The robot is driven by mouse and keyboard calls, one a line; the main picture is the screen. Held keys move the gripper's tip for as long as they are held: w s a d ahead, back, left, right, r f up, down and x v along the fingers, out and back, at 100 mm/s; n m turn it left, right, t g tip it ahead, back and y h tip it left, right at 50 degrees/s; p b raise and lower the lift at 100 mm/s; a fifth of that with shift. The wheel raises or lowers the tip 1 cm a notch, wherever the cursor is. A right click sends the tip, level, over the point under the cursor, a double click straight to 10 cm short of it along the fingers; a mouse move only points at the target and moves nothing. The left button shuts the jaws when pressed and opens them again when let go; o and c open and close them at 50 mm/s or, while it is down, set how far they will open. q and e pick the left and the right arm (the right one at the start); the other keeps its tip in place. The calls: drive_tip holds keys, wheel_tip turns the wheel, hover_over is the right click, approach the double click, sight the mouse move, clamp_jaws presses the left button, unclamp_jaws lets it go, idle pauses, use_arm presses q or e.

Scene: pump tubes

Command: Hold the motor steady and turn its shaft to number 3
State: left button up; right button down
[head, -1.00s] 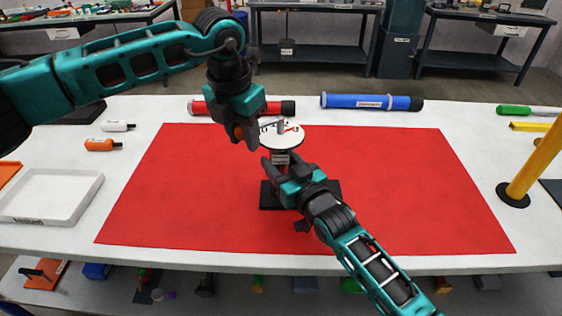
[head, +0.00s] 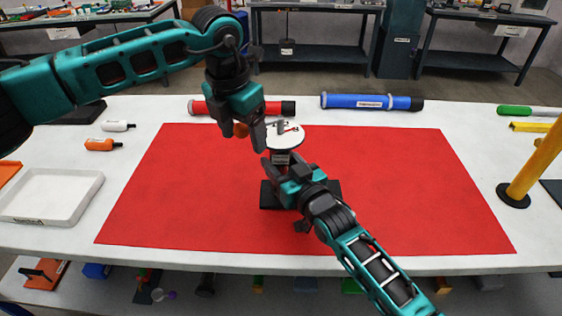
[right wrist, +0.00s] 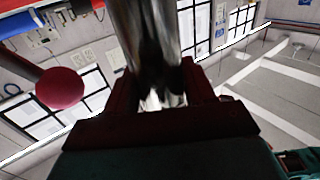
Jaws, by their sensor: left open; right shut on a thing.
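The motor stands upright on a black base (head: 332,188) on the red mat. Its round white dial (head: 292,142) faces up, with a grey shaft (head: 281,127) at its centre and a small red mark beside it. An orange-red knob (head: 240,130) is left of the dial and also shows in the right wrist view (right wrist: 60,88). My left gripper (head: 243,138) is open, its fingers on either side of the knob. My right gripper (head: 276,168) is shut on the motor body (head: 281,158) below the dial. In the right wrist view, its jaws (right wrist: 163,98) surround a shiny metal cylinder. The dial numbers are too small to read.
The red mat (head: 400,190) is mostly clear. Red (head: 200,107) and blue (head: 370,102) tubes lie behind it. A white tray (head: 85,192) and small bottles are at left. A yellow post (head: 530,165) stands at right.

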use_arm(q)
drive_tip(key=shift+s+a+r, duration=0.1)
drive_tip(key=shift+s+r, duration=0.05)
drive_tip(key=shift+r, duration=1)
drive_tip(key=shift+s+a+r, duration=0.1)
drive_tip(key=shift+s+r, duration=0.05)
drive_tip(key=shift+r, duration=1.05)
drive_tip(key=shift+s+a+r, duration=0.1)
drive_tip(key=shift+s+r, duration=0.05)
drive_tip(key=shift+r, duration=1)
use_arm(e)
drive_tip(key=shift+c, duration=1.5)
unclamp_jaws()
drive_tip(key=v, duration=1.2)
drive_tip(key=shift+s, duration=0.1)
